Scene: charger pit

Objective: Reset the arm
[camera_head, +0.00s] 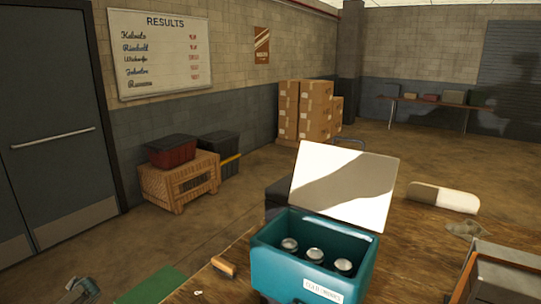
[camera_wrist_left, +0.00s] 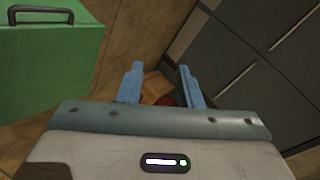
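My left gripper (camera_head: 82,291) shows at the bottom left corner of the head view, left of the table. In the left wrist view its two blue fingers (camera_wrist_left: 161,82) stand apart with nothing between them, so it is open and empty. Behind the fingers are the floor and a blurred brown and reddish shape. My right arm and right gripper are not in either view.
A teal cooler (camera_head: 310,270) with its white lid (camera_head: 343,185) raised holds silver-topped cans on the wooden table (camera_head: 408,255). A green case (camera_wrist_left: 50,62) is close to my left gripper. A crate (camera_head: 180,182) and grey doors (camera_head: 55,120) stand beyond.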

